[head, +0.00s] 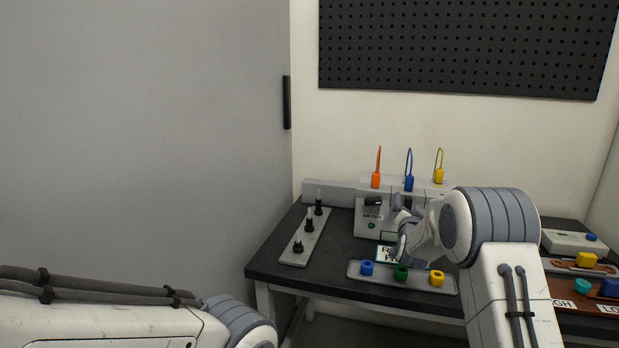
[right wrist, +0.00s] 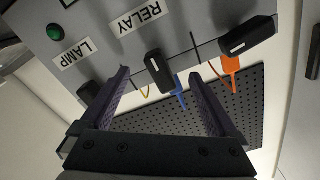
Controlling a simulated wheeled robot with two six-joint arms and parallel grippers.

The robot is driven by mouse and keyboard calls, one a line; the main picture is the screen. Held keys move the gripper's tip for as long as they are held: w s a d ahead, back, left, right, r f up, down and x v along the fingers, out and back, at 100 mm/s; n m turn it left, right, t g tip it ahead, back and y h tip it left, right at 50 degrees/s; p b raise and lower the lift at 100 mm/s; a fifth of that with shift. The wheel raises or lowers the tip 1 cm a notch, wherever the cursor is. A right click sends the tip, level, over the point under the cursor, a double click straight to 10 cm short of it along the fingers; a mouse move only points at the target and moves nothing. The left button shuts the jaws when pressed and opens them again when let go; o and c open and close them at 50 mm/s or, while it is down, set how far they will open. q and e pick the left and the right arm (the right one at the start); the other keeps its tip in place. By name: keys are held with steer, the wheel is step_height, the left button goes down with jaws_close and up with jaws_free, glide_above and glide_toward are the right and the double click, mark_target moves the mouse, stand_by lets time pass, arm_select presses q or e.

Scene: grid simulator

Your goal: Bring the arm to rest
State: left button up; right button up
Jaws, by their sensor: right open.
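My right arm reaches over the dark bench from the right in the head view. Its gripper (head: 400,208) is in front of the grey panel unit (head: 366,229) and partly hidden by my wrist. In the right wrist view the jaws (right wrist: 158,76) are open, with a black lever (right wrist: 160,72) of the panel showing between the fingertips. I cannot tell whether the fingers touch it. My left arm lies across the lower left of the head view; its gripper is out of frame.
Orange (head: 376,180), blue (head: 409,184) and yellow (head: 439,176) plugs stand atop the unit. A strip with black posts (head: 300,250) lies left. A grey wall panel (head: 150,130) borders the bench's left side.

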steer(key=n+p, duration=0.6)
steer(key=shift+a+r, duration=0.25)
steer(key=shift+r, duration=0.05)
steer(key=shift+w+f+n+p, duration=0.15)
steer(key=shift+n+p, duration=0.35)
steer(key=shift+n, duration=0.4)
steer(key=shift+a+f, duration=0.1)
